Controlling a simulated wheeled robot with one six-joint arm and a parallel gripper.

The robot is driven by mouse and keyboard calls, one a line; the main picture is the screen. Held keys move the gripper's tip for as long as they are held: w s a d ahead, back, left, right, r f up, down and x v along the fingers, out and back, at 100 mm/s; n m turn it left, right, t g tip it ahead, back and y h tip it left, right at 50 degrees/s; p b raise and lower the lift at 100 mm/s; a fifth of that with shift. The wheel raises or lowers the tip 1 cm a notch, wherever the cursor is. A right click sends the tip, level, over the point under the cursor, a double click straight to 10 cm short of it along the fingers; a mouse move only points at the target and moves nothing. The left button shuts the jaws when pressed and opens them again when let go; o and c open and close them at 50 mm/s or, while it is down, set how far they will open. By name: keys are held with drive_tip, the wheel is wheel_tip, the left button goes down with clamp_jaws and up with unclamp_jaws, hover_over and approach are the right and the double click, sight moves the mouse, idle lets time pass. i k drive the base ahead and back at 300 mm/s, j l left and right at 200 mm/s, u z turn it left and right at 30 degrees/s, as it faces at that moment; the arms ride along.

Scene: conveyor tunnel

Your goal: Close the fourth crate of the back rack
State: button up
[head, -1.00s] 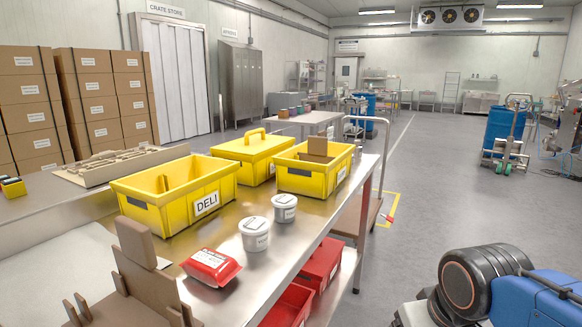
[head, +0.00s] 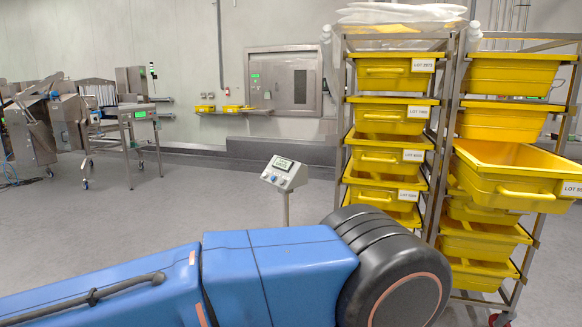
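Two steel racks of yellow crates stand at the right. The left rack (head: 345,110) holds a column of crates with lot labels, among them a top crate (head: 390,72), a second crate (head: 380,112), a third crate (head: 372,160) and a lower crate (head: 375,195). In the right rack (head: 558,130), one labelled crate (head: 515,190) sticks far out towards me, its open top showing. Crates above and below it sit further in. I cannot tell which rack is the back one. My gripper is not in view; only my blue arm shows, hiding the left rack's lower part.
A control box on a post (head: 285,173) stands left of the racks. Clear plastic bags (head: 400,14) lie on top of the left rack. A wall hatch (head: 285,80) and a shelf (head: 235,111) are behind. Machines (head: 125,115) stand at the left, with open floor between.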

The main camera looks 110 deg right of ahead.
sight(525, 177)
drive_tip(key=k+j+z, duration=0.15)
drive_tip(key=z, duration=3.25)
drive_tip(key=k+z, duration=0.1)
drive_tip(key=z, duration=1.65)
